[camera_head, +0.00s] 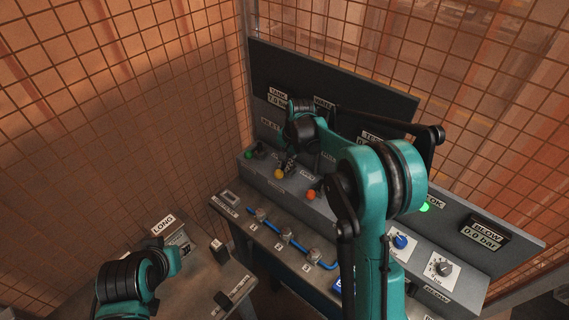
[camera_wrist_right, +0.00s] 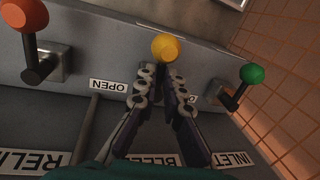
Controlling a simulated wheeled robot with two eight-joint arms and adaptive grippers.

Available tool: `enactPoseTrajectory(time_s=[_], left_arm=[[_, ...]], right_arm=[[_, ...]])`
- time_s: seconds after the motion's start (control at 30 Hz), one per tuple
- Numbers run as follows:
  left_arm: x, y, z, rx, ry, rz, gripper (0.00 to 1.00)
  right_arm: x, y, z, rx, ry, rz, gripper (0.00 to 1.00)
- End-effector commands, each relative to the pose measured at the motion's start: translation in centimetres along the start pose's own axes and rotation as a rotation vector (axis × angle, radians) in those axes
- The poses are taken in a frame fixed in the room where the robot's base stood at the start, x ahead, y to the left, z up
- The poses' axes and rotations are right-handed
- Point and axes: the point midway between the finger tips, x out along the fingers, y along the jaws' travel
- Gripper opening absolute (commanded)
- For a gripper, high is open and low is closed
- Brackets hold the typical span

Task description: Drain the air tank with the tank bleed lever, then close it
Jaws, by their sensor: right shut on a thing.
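The tank bleed lever has a yellow ball knob (camera_head: 279,174), which also shows in the wrist view (camera_wrist_right: 165,47). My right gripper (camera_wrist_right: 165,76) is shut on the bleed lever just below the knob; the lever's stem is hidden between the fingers. An OPEN label (camera_wrist_right: 108,86) is left of the fingers in the wrist view, and the BLEED label (camera_wrist_right: 150,160) is partly covered by them. The TANK display (camera_head: 275,99) is at the back left of the panel; its small digits are hard to read. Of my left side only arm links show, at the lower left.
An orange lever (camera_wrist_right: 25,15) by the RELIEF label and a green lever (camera_wrist_right: 251,74) by the INLET label flank the gripper. Blue hose fittings (camera_head: 287,234) lie on the bench in front. Wire mesh (camera_head: 120,110) closes the back and left. The BLOW display (camera_head: 485,234) reads 0.0 bar.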

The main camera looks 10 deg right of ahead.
Motion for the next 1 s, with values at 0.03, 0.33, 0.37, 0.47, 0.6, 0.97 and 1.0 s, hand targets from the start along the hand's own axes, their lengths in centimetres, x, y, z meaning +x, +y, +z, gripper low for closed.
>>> enactPoseTrajectory(time_s=[0.03, 0.33, 0.37, 0.47, 0.6, 0.97, 1.0], left_arm=[[0.0, 0.0, 0.0, 0.0, 0.0, 0.0, 0.3], [0.0, 0.0, 0.0, 0.0, 0.0, 0.0, 0.3], [0.0, 0.0, 0.0, 0.0, 0.0, 0.0, 0.3], [-0.1, 0.0, 0.0, 0.0, 0.0, 0.0, 0.3], [-0.1, 0.0, -0.1, 0.0, 0.0, 0.0, 0.3], [-0.1, 0.0, -0.1, 0.0, 0.0, 0.0, 0.3], [-0.1, 0.0, -0.1, 0.0, 0.0, 0.0, 0.3]], right_arm=[[0.0, 0.1, -0.1, -0.027, -0.005, -0.001, 0.0], [-0.2, 0.8, -0.4, -0.278, -0.055, -0.001, 0.0], [-0.2, 0.9, -0.4, -0.305, -0.061, 0.0, 0.0], [-0.2, 1.2, -0.6, -0.395, -0.078, 0.0, 0.0], [-0.3, 1.4, -0.7, -0.512, -0.102, 0.001, 0.0], [-0.3, 1.9, -1.2, -0.723, -0.144, 0.0, 0.0], [-0.3, 1.9, -1.2, -0.738, -0.147, 0.0, 0.0]])
